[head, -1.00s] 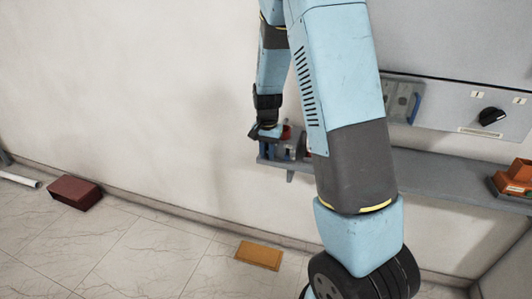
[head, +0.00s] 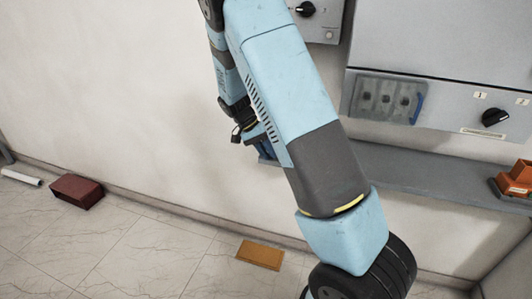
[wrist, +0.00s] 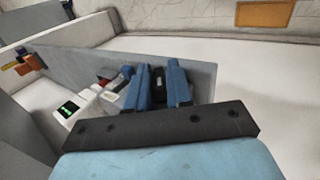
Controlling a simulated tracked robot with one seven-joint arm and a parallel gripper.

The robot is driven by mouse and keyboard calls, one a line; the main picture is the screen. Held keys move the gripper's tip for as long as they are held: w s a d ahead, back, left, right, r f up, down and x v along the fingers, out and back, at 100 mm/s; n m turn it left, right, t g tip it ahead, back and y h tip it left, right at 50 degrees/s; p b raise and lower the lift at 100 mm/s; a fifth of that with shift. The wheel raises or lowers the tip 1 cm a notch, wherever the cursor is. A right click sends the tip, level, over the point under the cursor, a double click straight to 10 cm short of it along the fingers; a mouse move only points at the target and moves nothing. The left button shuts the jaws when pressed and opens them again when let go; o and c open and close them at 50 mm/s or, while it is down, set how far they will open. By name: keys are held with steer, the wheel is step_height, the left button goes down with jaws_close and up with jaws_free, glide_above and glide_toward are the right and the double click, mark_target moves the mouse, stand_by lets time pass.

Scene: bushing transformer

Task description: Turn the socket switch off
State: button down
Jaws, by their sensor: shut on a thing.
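My gripper (wrist: 160,78) shows in the wrist view, with its two blue fingers closed on a small black object between them. Most of that object is hidden by the fingers, and I cannot tell exactly what it is. In the head view my gripper (head: 242,136) is partly hidden by my arm, near the left end of the grey shelf (head: 430,178). I cannot tell which part is the socket switch.
Black rotary knobs (head: 495,117) and (head: 306,9) sit on grey cabinets. An orange object (head: 516,180) stands at the shelf's right. A white device with a green display (wrist: 68,110) shows in the wrist view. A dark red box (head: 76,190) and a tan board (head: 260,255) lie on the floor.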

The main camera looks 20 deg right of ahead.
steer(key=g+h, duration=0.2)
steer(key=h, duration=0.1)
steer(key=g+h, duration=0.1)
steer(key=shift+w+a+f, duration=0.25)
steer(key=shift+a+f, duration=0.05)
steer(key=g+h, duration=0.2)
steer(key=h, duration=0.1)
steer(key=g+h, duration=0.1)
steer(key=h, duration=0.1)
steer(key=shift+f+g, duration=0.25)
steer(key=shift+g, duration=0.05)
steer(key=shift+s, duration=0.1)
steer(key=c, duration=1.1)
jaws_free()
steer(key=v, duration=1.3)
steer(key=shift+w+a+f, duration=0.3)
steer(key=shift+w, duration=0.05)
